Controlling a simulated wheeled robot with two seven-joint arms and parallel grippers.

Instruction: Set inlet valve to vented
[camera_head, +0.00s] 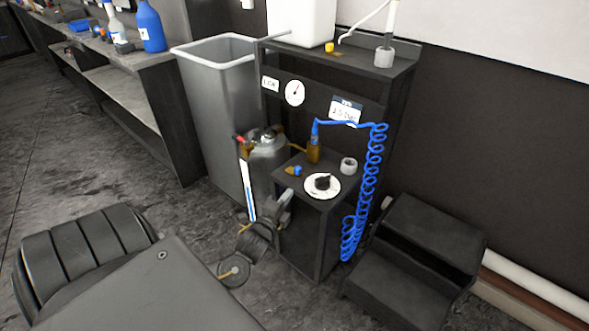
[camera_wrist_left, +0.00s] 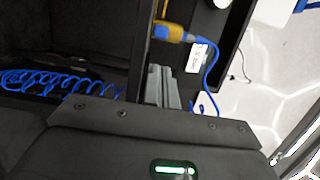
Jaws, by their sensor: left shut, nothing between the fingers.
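A black knob on a round white dial (camera_head: 322,185) sits on top of the low black cabinet; its setting is too small to read. A silver tank (camera_head: 266,153) with a red-tipped part (camera_head: 240,139) on top stands left of the cabinet. I cannot tell which of these is the inlet valve. My left gripper (camera_head: 286,197) is shut and empty, low in front of the tank and at the cabinet's left edge, below and left of the dial. Its grey fingers also show in the left wrist view (camera_wrist_left: 160,86). My right gripper is not in view.
A brass fitting (camera_head: 313,152) with a coiled blue hose (camera_head: 375,160) stands behind the dial, beside a grey ring (camera_head: 348,165). A round gauge (camera_head: 295,93) is on the panel above. A grey bin (camera_head: 215,100) stands left and black steps (camera_head: 420,255) right.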

